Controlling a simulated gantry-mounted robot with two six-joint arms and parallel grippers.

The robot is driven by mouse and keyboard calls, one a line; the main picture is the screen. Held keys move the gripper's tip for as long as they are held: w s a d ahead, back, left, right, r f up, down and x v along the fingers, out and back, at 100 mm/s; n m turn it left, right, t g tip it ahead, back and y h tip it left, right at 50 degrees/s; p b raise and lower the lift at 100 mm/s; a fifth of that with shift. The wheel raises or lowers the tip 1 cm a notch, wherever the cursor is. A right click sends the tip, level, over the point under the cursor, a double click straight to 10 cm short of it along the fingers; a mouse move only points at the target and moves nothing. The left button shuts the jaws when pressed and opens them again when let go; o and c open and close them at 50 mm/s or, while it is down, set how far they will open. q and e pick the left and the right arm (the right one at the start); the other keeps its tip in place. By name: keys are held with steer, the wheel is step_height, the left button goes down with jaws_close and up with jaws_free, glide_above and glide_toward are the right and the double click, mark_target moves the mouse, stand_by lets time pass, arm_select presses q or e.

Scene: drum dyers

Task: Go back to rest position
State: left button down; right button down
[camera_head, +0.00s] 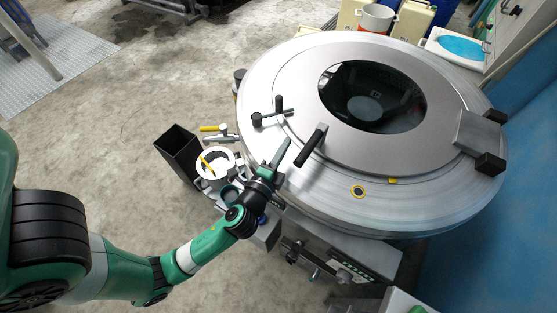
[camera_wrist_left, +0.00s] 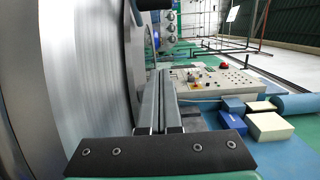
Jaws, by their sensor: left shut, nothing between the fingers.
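My left gripper (camera_head: 281,152) is at the near left rim of the big steel drum (camera_head: 440,205), close to the black door handle (camera_head: 311,145). Its fingers are together and hold nothing. In the left wrist view the two grey fingers (camera_wrist_left: 160,100) lie side by side, with the brushed steel drum (camera_wrist_left: 90,70) just to their left. I cannot tell whether the fingers touch the drum. The drum's round door has a dark glass window (camera_head: 372,97) and appears closed. My right gripper does not show in either view.
Beside the drum stand a black bin (camera_head: 177,155), a white round inlet (camera_head: 215,165) and yellow-handled valves (camera_head: 214,128). A control box (camera_head: 340,262) sits below the drum. Buckets (camera_head: 377,18) and a basin of blue liquid (camera_head: 461,46) stand behind. Open concrete floor (camera_head: 120,110) lies to the left.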

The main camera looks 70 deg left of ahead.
arm_select(q)
steer(key=shift+s+d+r, duration=0.1)
steer(key=shift+s+d, duration=0.1)
steer(key=shift+d, duration=0.2)
steer(key=shift+w+a, duration=0.1)
